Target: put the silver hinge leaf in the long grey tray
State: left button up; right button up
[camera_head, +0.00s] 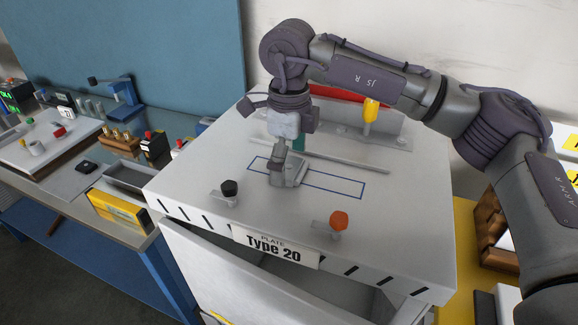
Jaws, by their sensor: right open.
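My right gripper (287,172) points down over the blue-outlined rectangle on the white plate-top (410,222) of the dispenser. It is open. Its grey fingers are low, close to the surface inside the outline. A small grey shape shows at the fingertips; I cannot tell whether it is part of the fingers or the silver hinge leaf. The hinge leaf is not clearly seen elsewhere. The long grey tray (124,183) lies on the bench at the left, beside the dispenser, and looks empty. My left gripper is not in view.
A black-knobbed clamp (228,190) and an orange-knobbed clamp (336,224) stand at the plate's front. A yellow-knobbed part (370,112) stands behind. A yellow box (118,212) stands in front of the tray. Brass pieces (118,140) and a black box (154,146) are behind it.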

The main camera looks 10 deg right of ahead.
jog(key=c, duration=1.4)
jog(key=shift+r, duration=0.1)
